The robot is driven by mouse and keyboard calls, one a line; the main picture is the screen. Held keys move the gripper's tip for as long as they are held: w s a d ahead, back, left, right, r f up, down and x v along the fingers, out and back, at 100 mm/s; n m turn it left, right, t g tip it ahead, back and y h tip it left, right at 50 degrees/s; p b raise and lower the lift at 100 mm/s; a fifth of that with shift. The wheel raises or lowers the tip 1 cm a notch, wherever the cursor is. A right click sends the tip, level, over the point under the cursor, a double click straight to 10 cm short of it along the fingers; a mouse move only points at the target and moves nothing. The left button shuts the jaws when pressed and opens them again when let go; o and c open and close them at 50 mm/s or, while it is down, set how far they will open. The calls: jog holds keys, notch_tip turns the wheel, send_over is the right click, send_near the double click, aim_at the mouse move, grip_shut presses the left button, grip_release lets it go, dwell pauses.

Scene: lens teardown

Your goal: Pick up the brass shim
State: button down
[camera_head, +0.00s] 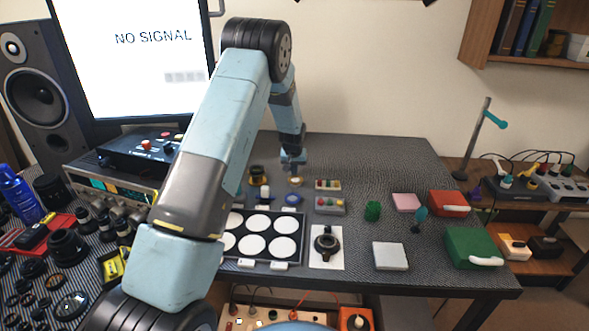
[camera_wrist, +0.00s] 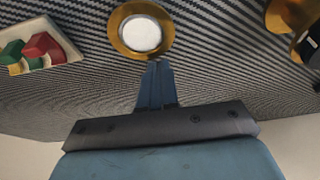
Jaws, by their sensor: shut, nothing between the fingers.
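A round brass piece with a white centre, which looks like the brass shim (camera_wrist: 118,32), lies on the dark ribbed mat at the top middle of the wrist view. It shows small in the head view (camera_head: 295,183), just in front of my gripper. My gripper (camera_wrist: 156,64) points down, its two fingers shut together and empty. The fingertips appear right at the near rim of the brass piece in the wrist view; I cannot tell whether they touch it. In the head view my gripper (camera_head: 294,167) is at the back middle of the bench.
A small tray of red and green parts (camera_wrist: 76,52) lies to one side, and another brass and black part (camera_wrist: 288,14) to the other. A blue ring (camera_head: 293,199) and a black tray of white discs (camera_head: 303,236) lie nearer. Green (camera_head: 470,247) and red (camera_head: 447,202) boxes stand right.

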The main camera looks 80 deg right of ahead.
jog(key=shift+a+f, duration=0.1)
jog(key=shift+a, duration=0.85)
jog(key=shift+d, duration=0.1)
